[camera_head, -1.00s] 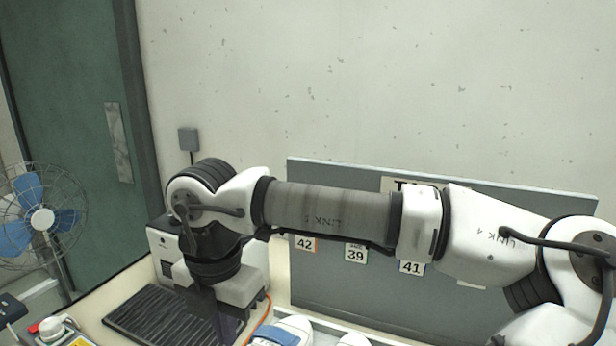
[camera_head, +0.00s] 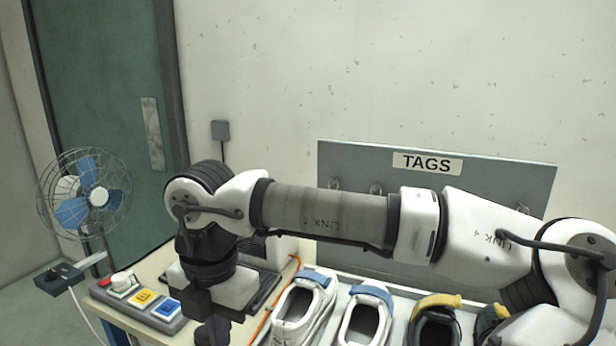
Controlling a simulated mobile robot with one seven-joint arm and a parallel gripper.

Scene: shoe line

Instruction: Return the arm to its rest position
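My arm stretches across the picture from the right edge to the left of centre, with its wrist bent downward. My gripper (camera_head: 212,332) hangs below the wrist at the bottom edge, over the table's left part. Only its dark upper part shows clearly; its fingertips are cut off or too dark to make out. I cannot tell whether it is open or holds anything.
Several shoes, including a white one with a blue tongue (camera_head: 303,310), stand in a row right of my gripper. A button panel (camera_head: 141,298) lies to its left. A grey TAGS board (camera_head: 345,165) stands behind my arm. A fan (camera_head: 88,195) is far left.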

